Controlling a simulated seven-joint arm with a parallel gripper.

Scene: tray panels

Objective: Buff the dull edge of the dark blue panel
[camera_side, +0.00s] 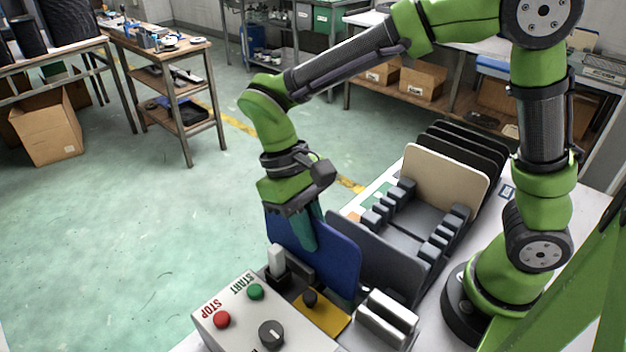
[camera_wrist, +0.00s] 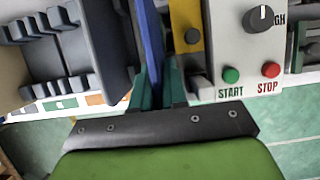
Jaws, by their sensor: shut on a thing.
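The dark blue panel (camera_side: 338,262) stands upright between the slotted tray and the control box in the side view. My gripper (camera_side: 308,234) is shut on its upper part, with one teal finger showing on the near face. In the wrist view the panel (camera_wrist: 153,42) appears edge-on between the teal fingers of my gripper (camera_wrist: 157,85). The panel's lower edge is hidden behind the yellow plate (camera_side: 323,316) and dark grey parts beside it. I cannot tell whether it touches them. The dull edge cannot be made out.
The control box (camera_side: 238,320) has a green START button (camera_side: 255,291), a red STOP button (camera_side: 221,319) and a dark knob. The slotted tray (camera_side: 405,238) holds a beige panel (camera_side: 446,181), several black panels behind and a grey panel (camera_side: 375,262) in front. A grey block (camera_side: 387,318) stands nearby.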

